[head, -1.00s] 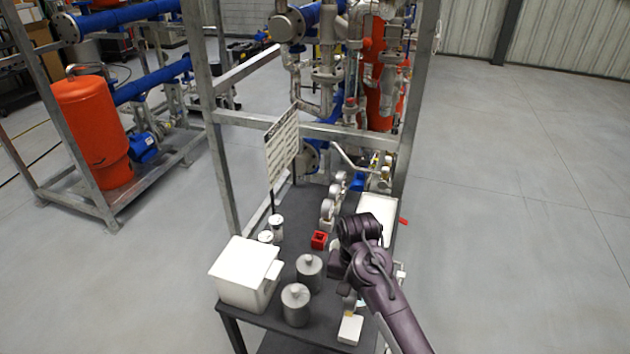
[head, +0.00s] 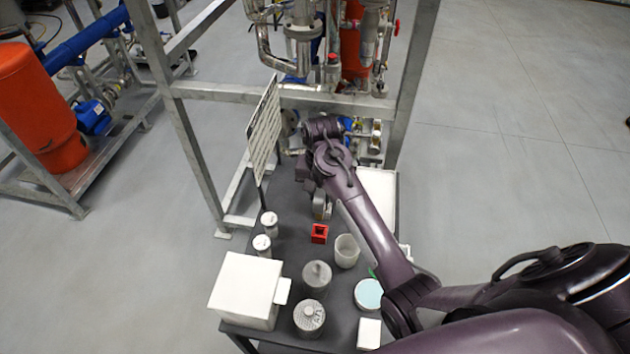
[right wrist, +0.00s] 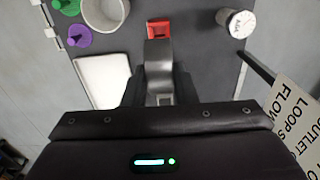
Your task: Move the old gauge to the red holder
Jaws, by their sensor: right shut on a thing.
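The red holder (head: 320,233) is a small open block on the dark table. It also shows at the top middle of the right wrist view (right wrist: 158,28). My right gripper (head: 312,182) is beyond the holder in the head view. In the right wrist view the jaws (right wrist: 159,96) are shut on a grey metal thing (right wrist: 158,62), which looks like the old gauge seen edge-on. Part of a grey gauge (head: 322,206) shows below the gripper in the head view, just behind the holder. Its dial is hidden. My left gripper is out of view.
A white box (head: 245,290), two grey lidded pots (head: 309,318), a clear cup (head: 347,251) and a teal-topped round dish (head: 368,294) stand on the near table. Two small white-capped jars (head: 262,243) are left of the holder. A sign (head: 264,130) and pipework stand behind.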

